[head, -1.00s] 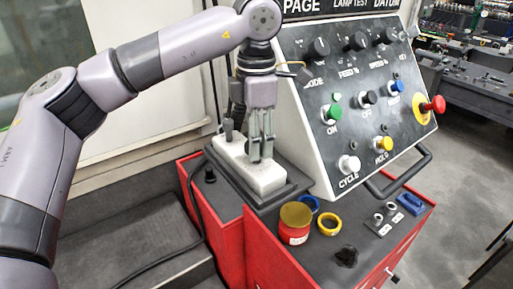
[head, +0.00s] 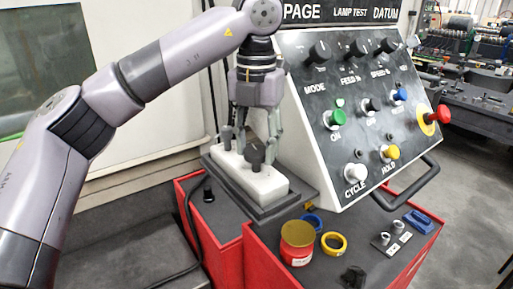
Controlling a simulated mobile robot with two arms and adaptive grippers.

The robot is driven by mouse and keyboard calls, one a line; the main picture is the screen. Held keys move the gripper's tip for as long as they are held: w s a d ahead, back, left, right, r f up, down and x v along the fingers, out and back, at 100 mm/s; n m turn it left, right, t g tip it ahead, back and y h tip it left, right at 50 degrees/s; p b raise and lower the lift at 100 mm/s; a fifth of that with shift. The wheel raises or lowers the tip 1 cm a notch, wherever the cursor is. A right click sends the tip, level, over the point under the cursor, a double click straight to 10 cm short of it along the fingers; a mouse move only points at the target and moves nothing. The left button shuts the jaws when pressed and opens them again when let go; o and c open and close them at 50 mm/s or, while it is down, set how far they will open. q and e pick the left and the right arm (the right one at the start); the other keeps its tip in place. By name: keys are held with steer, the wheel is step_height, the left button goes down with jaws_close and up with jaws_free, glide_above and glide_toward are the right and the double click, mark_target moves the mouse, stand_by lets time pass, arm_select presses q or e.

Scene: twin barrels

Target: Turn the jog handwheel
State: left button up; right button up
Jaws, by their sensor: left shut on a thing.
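A long white box (head: 262,187) on a dark base stands on the red cabinet, left of the sloped control panel. It bears a round black knob (head: 256,158), which I take as the jog handwheel, and a smaller black post (head: 227,136) at its far end. My left gripper (head: 257,145) points down over the box, with one finger on each side of the black knob. It is shut on the knob; the exact contact is partly hidden. My right gripper is not in view.
The control panel (head: 340,120) with knobs and coloured buttons rises close to the right of my gripper. A red tin (head: 297,247), a yellow ring (head: 334,244), a blue ring (head: 313,222) and a blue object (head: 418,222) lie on the cabinet top. A black cable runs down the left.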

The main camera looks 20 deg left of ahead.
mark_target(256, 150)
arm_select(q)
steer(key=shift+n, duration=1.1)
steer(key=o, duration=1.1)
steer(key=shift+o, duration=0.2)
step_height(256, 150, up, 12)
